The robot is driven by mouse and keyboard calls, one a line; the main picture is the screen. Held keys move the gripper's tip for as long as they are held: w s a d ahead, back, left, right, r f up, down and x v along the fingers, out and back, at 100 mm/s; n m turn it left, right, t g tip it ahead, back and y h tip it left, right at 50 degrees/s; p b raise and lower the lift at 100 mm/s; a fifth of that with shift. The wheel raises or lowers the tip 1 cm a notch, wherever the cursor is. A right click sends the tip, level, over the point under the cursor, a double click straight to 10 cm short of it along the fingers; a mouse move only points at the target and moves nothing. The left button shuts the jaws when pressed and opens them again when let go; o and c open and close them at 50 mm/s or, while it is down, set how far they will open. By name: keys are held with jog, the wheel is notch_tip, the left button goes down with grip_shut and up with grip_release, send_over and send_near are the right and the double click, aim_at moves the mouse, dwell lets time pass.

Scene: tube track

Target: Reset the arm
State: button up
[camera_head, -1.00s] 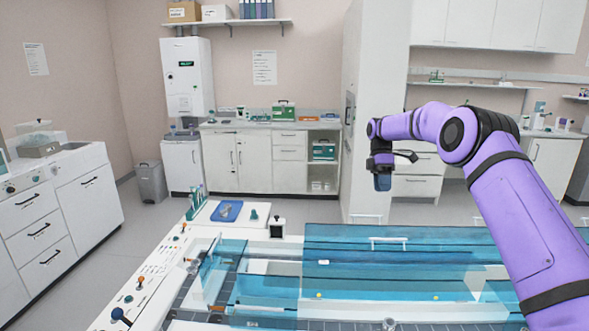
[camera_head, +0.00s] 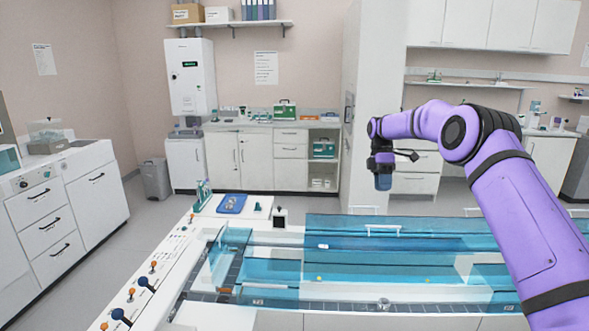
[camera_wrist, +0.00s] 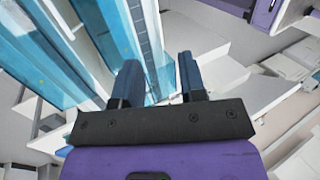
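My gripper (camera_head: 383,181) hangs pointing down from my purple arm, above the back edge of the tube track (camera_head: 400,256) and clear of it. In the wrist view, the two blue-grey fingers of my gripper (camera_wrist: 158,82) stand apart with nothing between them. The track's blue see-through covers show at the left of the wrist view. My arm is bent at the elbow and reaches in from the right of the head view.
A control panel with orange and blue knobs (camera_head: 146,284) runs along the track's left side. A blue tray (camera_head: 232,204) lies at its far left corner. White cabinets (camera_head: 236,160) line the back wall. A grey bin (camera_head: 155,179) stands on open floor at the left.

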jog(key=s+r+m+t, duration=0.5)
jog(key=s+r+m, duration=0.3)
jog(key=s+r, duration=1.45)
jog(key=s+f+m+t, duration=0.2)
jog(key=s+m, duration=0.1)
jog(key=s, duration=0.7)
jog(key=s+d+f+m+t, duration=0.1)
jog(key=s+f+m, duration=0.1)
jog(key=s, duration=0.8)
jog(key=s+d+f+m+t, duration=0.1)
jog(key=s+m, duration=0.3)
jog(key=s, duration=0.6)
jog(key=shift+s+d+f+m+t, duration=0.25)
jog(key=shift+s+f+m+t, duration=0.2)
jog(key=shift+t, duration=0.35)
